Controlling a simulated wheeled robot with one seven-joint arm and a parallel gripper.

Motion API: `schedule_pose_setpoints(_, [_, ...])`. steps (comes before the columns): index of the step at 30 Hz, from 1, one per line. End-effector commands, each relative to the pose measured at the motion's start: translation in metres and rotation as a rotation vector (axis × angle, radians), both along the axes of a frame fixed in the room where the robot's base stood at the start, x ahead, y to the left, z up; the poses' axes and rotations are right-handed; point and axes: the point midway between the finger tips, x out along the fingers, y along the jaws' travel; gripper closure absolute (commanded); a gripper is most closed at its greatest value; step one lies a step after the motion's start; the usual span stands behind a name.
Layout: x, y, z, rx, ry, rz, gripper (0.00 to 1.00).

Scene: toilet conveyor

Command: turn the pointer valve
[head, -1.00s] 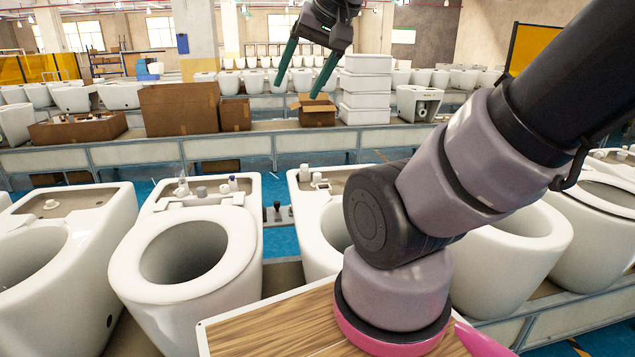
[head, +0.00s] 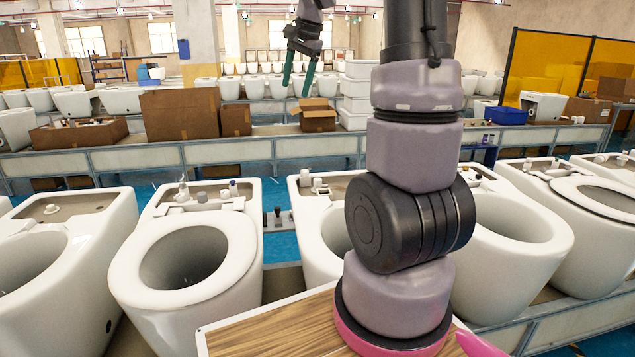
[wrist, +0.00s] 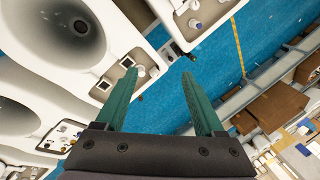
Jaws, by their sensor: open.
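My gripper (head: 298,84) is high at the top middle of the head view, with two green fingers spread apart and nothing between them. In the wrist view my gripper (wrist: 158,76) is also open and empty, over the line of toilets and the blue floor. A small grey fixture with dark upright parts (head: 278,216) stands in the gap between two toilets in the head view. A similar small fixture (wrist: 178,52) shows ahead of the fingers in the wrist view. It is too small to tell whether this is the pointer valve or how its pointer stands. My gripper is well apart from it.
White toilets (head: 185,255) with small fittings on their backs line the near conveyor. A blue floor aisle (head: 290,172) separates it from a far conveyor with an open carton (head: 318,118), a large brown box (head: 180,113) and stacked white basins (head: 358,90).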

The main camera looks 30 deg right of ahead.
Motion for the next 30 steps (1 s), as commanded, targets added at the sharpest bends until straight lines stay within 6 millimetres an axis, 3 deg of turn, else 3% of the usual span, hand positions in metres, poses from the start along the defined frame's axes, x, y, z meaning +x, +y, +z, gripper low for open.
schedule_pose_setpoints(1, [0.021,-0.011,-0.016,0.007,0.034,-0.045,0.30])
schedule_pose_setpoints(6, [0.080,-0.050,-0.071,0.023,0.130,-0.206,0.30])
schedule_pose_setpoints(15, [0.153,-0.115,-0.199,0.015,0.284,-0.473,0.30])
schedule_pose_setpoints(21, [0.171,-0.141,-0.263,-0.002,0.345,-0.582,0.30])
schedule_pose_setpoints(30, [0.174,-0.149,-0.298,-0.008,0.366,-0.615,0.30])
